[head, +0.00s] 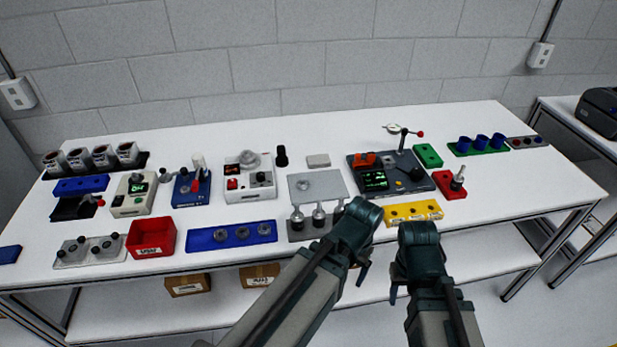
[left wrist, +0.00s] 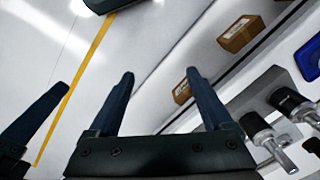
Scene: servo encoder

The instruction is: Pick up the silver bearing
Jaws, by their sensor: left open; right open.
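Several small round grey parts (head: 242,233) sit in a long blue holder (head: 205,240) at the table's front. They may be bearings, but they are too small to tell which, if any, is the silver bearing. My left gripper (head: 362,272) points down at the table's front edge, right of the blue holder. In the left wrist view its two fingers (left wrist: 160,95) are apart with nothing between them. My right gripper (head: 396,290) hangs in front of the table edge, beside the left one, open and empty as far as it shows.
A grey block with upright silver-and-black plungers (head: 318,222) stands close behind my left gripper. A yellow holder (head: 412,212), a red bin (head: 151,238) and a dark device with a green screen (head: 375,181) stand on the table. Cardboard boxes (head: 188,285) sit on the shelf below.

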